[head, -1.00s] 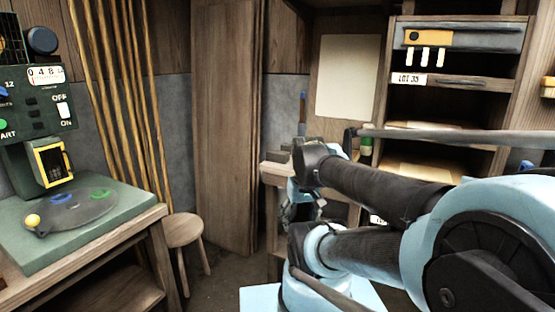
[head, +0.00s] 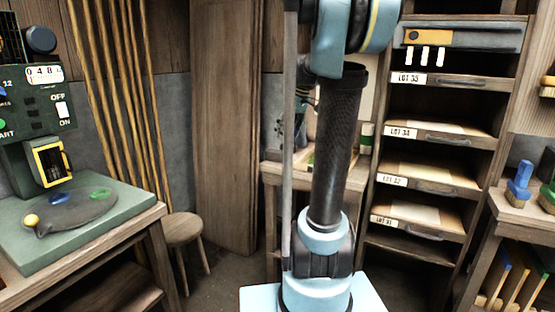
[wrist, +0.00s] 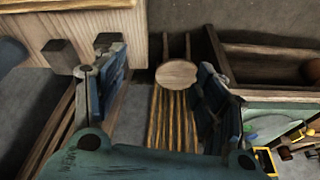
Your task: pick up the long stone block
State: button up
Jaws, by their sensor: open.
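I cannot make out the long stone block for certain in either view. Two dark grey block-like shapes, a left one (wrist: 60,55) and a right one (wrist: 108,42), show beside a pale wooden panel in the wrist view; I cannot tell what they are. My gripper (wrist: 160,68) is open in the wrist view, its two dark fingers wide apart with nothing between them. In the head view my upright arm hides much of the small wooden table (head: 272,172) at the back, and my gripper is mostly hidden behind it.
A round stool (head: 182,229) stands left of centre, beside a green machine (head: 135,195) on a wooden bench. A shelf unit with labelled drawers (head: 440,130) stands to the right. Some floor is clear in the middle.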

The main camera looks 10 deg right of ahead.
notch_tip(320, 180, up, 2)
jog(key=n, duration=0.2)
send_over(278, 151)
jog(key=s+d, duration=0.4)
jog(key=s, duration=0.1)
jog(key=w, duration=0.1)
jog(key=shift+y, duration=0.5)
jog(key=x, duration=1.1)
jog(key=shift+w+d+f, duration=0.1)
jog(key=shift+w+f, duration=0.15)
jog(key=shift+d+x, duration=0.15)
jog(key=shift+x, duration=1.2)
jog(key=shift+d+x, duration=0.2)
jog(key=shift+x, duration=1.15)
jog(key=shift+f, duration=0.35)
jog(key=shift+s, duration=0.1)
grip_shut()
